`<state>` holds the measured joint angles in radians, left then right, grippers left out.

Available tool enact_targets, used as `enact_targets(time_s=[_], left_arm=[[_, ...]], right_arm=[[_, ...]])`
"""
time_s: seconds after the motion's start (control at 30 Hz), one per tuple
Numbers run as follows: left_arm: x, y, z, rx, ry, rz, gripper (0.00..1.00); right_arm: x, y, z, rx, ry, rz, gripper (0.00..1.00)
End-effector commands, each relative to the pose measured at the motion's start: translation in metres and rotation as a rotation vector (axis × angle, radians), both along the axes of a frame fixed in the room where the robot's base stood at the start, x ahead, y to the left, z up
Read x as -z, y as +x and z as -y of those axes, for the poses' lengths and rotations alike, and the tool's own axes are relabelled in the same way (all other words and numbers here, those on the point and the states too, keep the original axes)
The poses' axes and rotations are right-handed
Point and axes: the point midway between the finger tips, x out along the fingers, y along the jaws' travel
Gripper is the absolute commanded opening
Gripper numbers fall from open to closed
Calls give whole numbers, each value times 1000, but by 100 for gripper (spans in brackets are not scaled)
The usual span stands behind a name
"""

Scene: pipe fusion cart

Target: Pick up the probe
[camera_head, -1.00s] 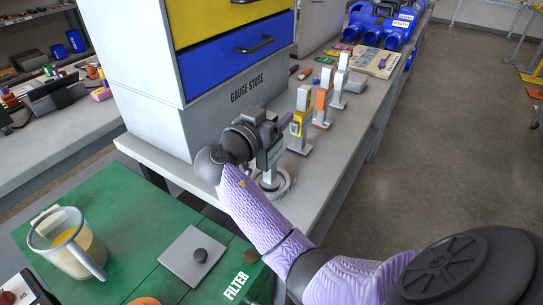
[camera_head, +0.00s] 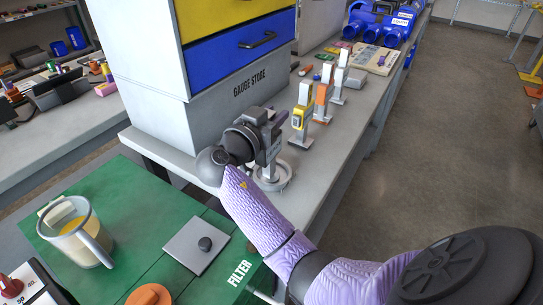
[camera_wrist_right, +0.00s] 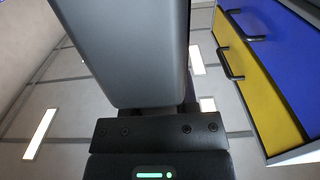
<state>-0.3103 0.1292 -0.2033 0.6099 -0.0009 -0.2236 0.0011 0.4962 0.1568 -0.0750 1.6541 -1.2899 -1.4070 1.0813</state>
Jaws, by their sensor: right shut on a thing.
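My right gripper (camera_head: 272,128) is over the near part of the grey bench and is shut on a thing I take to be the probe. A pale round base (camera_head: 272,179) stands on the bench just below the hand. In the right wrist view a large grey body (camera_wrist_right: 125,50) fills the middle in front of the dark palm bar; I cannot tell which part it is. My left gripper is not in view.
A yellow gauge (camera_head: 299,121), an orange one (camera_head: 321,101) and a white one (camera_head: 339,82) stand in a row behind the hand. The gauge store cabinet (camera_head: 240,95) rises close on the left. A green table (camera_head: 135,230) with a jug (camera_head: 77,235) lies nearer.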

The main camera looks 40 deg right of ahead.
Motion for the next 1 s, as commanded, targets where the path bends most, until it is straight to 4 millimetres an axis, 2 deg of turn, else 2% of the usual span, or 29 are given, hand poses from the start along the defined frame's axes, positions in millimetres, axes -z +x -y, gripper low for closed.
enact_targets(time_s=[0.4,0.83,0.93,1.0], left_arm=[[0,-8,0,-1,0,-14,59],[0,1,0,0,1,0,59],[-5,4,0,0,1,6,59],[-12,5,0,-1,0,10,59]], right_arm=[[2,-1,0,1,4,-4,0],[0,-1,0,1,2,-2,0],[-17,0,0,1,3,2,0],[-37,-1,0,0,3,5,0]])
